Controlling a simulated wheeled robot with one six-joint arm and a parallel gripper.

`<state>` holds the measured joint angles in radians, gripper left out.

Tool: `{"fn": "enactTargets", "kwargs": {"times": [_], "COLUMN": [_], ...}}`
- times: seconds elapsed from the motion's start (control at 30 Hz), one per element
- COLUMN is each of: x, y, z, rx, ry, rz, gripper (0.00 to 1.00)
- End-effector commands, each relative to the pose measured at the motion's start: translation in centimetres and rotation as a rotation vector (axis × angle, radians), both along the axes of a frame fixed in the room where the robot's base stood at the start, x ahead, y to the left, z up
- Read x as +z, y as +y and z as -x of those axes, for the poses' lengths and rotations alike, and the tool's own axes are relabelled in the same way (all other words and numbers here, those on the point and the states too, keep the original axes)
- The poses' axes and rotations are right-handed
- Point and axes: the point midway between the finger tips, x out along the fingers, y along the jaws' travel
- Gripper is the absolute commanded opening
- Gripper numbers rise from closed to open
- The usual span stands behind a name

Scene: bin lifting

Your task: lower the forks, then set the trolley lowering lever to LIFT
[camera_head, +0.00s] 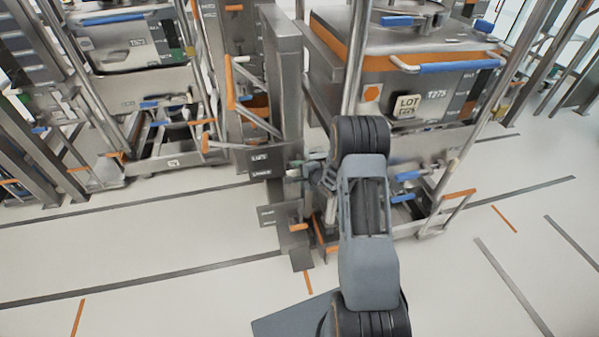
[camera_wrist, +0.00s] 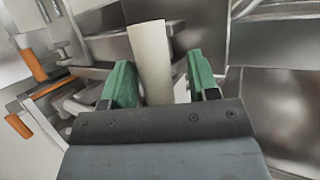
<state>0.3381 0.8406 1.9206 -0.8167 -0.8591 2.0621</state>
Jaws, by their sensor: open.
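The trolley's tall steel mast (camera_head: 283,80) stands at the middle of the head view. A dark label plate (camera_head: 262,165) with two lines of text, too small to read surely, is fixed low on it. My gripper (camera_head: 305,172) is just right of this plate, partly hidden by my arm. In the wrist view my gripper (camera_wrist: 160,78) is open, with one green pad on each side. A pale, cream lever-like bar (camera_wrist: 152,62) stands between the pads; whether it touches them I cannot tell. The forks cannot be made out.
A steel bin (camera_head: 400,90) with orange trim, blue handles and a LOT label stands behind my arm at right. Another dark plate (camera_head: 280,214) and an orange handle (camera_head: 299,227) sit below my gripper. More frames and bins crowd the left. The front floor (camera_head: 150,240) is clear.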

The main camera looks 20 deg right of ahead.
Motion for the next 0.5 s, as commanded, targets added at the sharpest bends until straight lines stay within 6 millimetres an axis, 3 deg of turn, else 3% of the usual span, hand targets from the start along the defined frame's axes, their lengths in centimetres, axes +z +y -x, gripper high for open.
{"fn": "enactTargets", "kwargs": {"times": [0.23, 0.5], "x": [0.6, 3.0], "y": [-0.5, -2.0], "z": [1.3, 5.9], "rx": [-0.002, -0.003], "ry": [0.003, 0.000], "rz": [0.000, 0.000], "gripper": [0.55, 0.55]}}
